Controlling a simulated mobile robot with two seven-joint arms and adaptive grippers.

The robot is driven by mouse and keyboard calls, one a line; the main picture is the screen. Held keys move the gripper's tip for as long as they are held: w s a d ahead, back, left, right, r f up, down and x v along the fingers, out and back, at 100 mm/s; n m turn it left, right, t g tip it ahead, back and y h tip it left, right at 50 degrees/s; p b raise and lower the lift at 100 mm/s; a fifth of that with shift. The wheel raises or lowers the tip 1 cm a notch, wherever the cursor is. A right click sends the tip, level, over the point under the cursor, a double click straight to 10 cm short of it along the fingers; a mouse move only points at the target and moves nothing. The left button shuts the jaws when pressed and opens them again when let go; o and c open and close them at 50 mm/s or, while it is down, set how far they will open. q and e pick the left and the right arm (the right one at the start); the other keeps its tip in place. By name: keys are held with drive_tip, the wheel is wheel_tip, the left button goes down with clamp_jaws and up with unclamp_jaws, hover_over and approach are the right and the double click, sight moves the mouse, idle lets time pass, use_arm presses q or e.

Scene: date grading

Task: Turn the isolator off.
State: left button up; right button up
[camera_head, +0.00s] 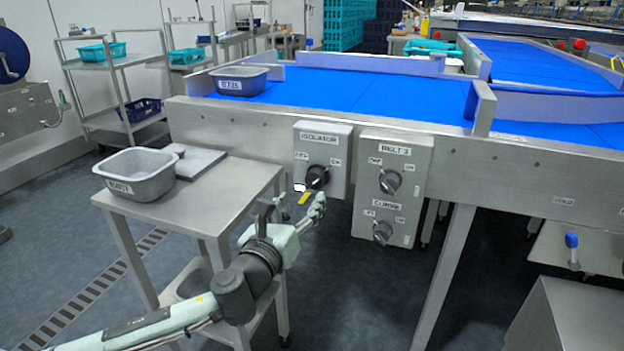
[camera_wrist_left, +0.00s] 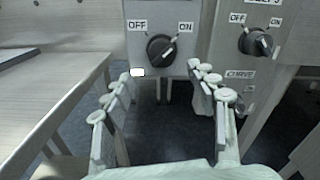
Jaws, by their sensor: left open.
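The isolator is a grey box (camera_head: 322,140) on the conveyor's side, with a black rotary knob (camera_head: 317,177) between OFF on the left and ON on the right. In the left wrist view the knob (camera_wrist_left: 160,48) has its pale pointer mark turned up and right, toward ON. My left gripper (camera_head: 300,207) is just below and in front of the box. In its wrist view the gripper (camera_wrist_left: 165,85) is open and empty, its fingers spread below the knob and apart from it. My right gripper is not in view.
A second box (camera_head: 408,160) with BELT 3 and CURVE knobs hangs close to the right. A steel table (camera_head: 225,195) with a grey tub (camera_head: 137,175) stands to the left.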

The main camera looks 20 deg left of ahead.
sight(312, 184)
use_arm(q)
drive_tip(key=w, duration=0.6)
drive_tip(key=shift+w+d+r, duration=0.2)
drive_tip(key=shift+r, duration=0.05)
drive_tip(key=shift+w, duration=0.55)
drive_tip(key=c, duration=1.2)
drive_tip(key=shift+o, duration=0.2)
